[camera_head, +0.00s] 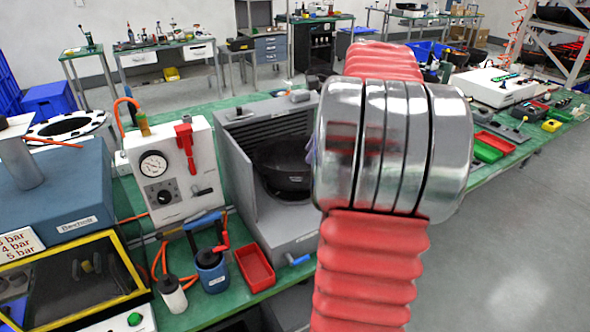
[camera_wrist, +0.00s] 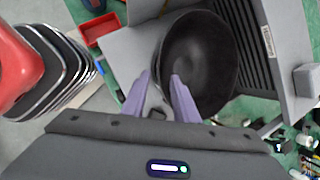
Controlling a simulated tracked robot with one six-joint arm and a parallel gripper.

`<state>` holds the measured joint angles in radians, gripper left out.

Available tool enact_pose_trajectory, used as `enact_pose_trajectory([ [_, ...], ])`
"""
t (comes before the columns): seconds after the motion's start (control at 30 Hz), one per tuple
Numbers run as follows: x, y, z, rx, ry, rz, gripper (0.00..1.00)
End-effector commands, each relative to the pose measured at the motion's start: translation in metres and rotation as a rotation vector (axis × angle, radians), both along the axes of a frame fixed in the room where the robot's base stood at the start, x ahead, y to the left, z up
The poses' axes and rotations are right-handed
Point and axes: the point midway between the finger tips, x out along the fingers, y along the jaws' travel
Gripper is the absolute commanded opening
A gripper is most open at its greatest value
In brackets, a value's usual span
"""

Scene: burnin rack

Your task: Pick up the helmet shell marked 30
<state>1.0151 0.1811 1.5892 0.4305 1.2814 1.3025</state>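A black, bowl-shaped helmet shell (camera_wrist: 205,62) lies hollow side showing in the wrist view. In the head view the dark shell (camera_head: 283,168) sits inside a grey open-fronted booth, partly hidden by my arm. No number is readable on it. My gripper (camera_wrist: 160,76) shows two purple fingers, apart with a gap between them. In the picture the right finger overlaps the shell's near left part and the left finger lies outside its rim; contact cannot be told. In the head view only a sliver of purple shows beside my arm.
The grey booth (camera_head: 245,205) has side walls close around the shell. Left of it on the green bench stand a white gauge unit (camera_head: 172,165), a blue-handled pot (camera_head: 211,270) and a red tray (camera_head: 255,267). Open floor (camera_head: 520,230) lies at right.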

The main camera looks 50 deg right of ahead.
Motion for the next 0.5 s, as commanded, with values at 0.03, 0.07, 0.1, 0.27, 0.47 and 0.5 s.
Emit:
enact_pose_trajectory([
  [0.03,0.003,0.002,-0.007,0.003,0.002,0.002,0.27],
  [0.07,0.004,0.002,-0.011,0.003,0.002,0.002,0.27],
  [0.1,0.007,0.003,-0.017,0.003,0.003,0.002,0.27],
  [0.27,0.017,0.006,-0.039,0.002,0.002,0.002,0.27],
  [0.47,0.027,0.010,-0.063,0.002,0.001,0.003,0.27],
  [0.5,0.028,0.010,-0.065,0.001,0.000,0.003,0.27],
])
